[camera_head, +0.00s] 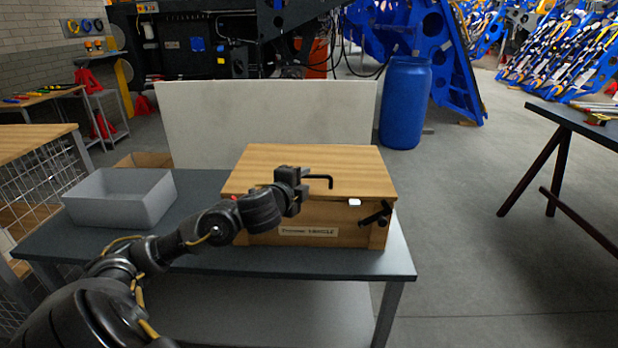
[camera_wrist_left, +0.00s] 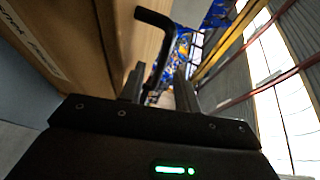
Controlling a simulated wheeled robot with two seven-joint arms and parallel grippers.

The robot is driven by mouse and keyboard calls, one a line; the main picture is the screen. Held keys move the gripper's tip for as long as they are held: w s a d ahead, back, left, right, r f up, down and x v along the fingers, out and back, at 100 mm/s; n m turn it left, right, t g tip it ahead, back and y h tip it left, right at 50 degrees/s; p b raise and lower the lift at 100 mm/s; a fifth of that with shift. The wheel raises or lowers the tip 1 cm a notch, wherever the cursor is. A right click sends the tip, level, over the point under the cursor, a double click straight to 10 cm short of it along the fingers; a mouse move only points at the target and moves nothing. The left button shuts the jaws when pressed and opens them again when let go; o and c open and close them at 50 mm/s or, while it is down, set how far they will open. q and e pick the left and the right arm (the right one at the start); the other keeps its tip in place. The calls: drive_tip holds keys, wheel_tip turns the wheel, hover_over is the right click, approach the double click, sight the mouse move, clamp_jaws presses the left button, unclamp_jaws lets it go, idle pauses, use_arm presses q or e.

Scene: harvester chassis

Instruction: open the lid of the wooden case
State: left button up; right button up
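The wooden case (camera_head: 258,236) stands on the grey table, with its light wooden lid (camera_head: 310,160) lying shut. A thin black bent handle (camera_head: 330,181) shows at the lid's front edge. My left gripper (camera_head: 303,184) is at this edge, beside the handle. In the left wrist view, the two fingers of the left gripper (camera_wrist_left: 160,88) stand apart, with the black handle (camera_wrist_left: 154,18) reaching down into the gap between them. I cannot tell whether they touch it. The case's wooden side (camera_wrist_left: 80,40) is close on the left there. My right gripper is not in view.
A grey open bin (camera_head: 120,195) stands left of the case on the table (camera_head: 300,262). A black fitting (camera_head: 376,214) sits at the case's front right. A pale panel (camera_head: 280,120) stands behind the table. A blue barrel (camera_head: 405,105) is behind right.

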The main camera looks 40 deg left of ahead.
sight(308, 177)
use_arm(q)
drive_tip(key=shift+x, duration=1.85)
clamp_jaws()
